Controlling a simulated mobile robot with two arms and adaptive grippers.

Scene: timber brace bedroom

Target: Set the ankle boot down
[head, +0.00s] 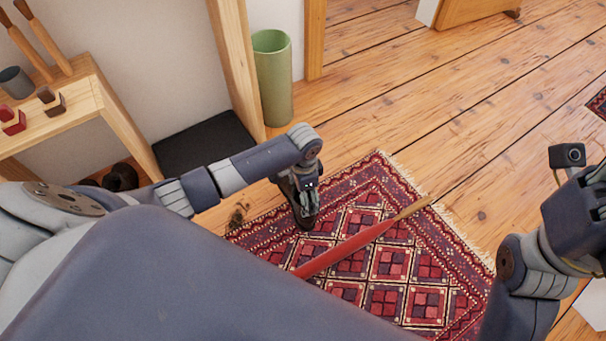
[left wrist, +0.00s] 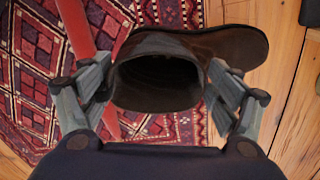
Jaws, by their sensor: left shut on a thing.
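The dark brown ankle boot (left wrist: 185,58) is in the left wrist view, its open top facing the camera and its toe pointing right. My left gripper (left wrist: 158,88) has a finger on each side of the boot's shaft and is shut on it. In the head view my left gripper (head: 298,188) points down over the patterned rug, and a dark part of the boot (head: 306,219) shows below it. I cannot tell whether the sole touches the rug. Of my right arm only links and the wrist show at the right edge; its fingers are hidden or out of frame.
A long red, wooden-tipped object (head: 350,245) lies across the red rug (head: 378,296), close to the boot. A green bin (head: 272,78) stands by the timber post. A black mat (head: 203,143) lies beside the wooden shelf (head: 62,118). Bare floorboards (head: 440,110) are clear beyond the rug.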

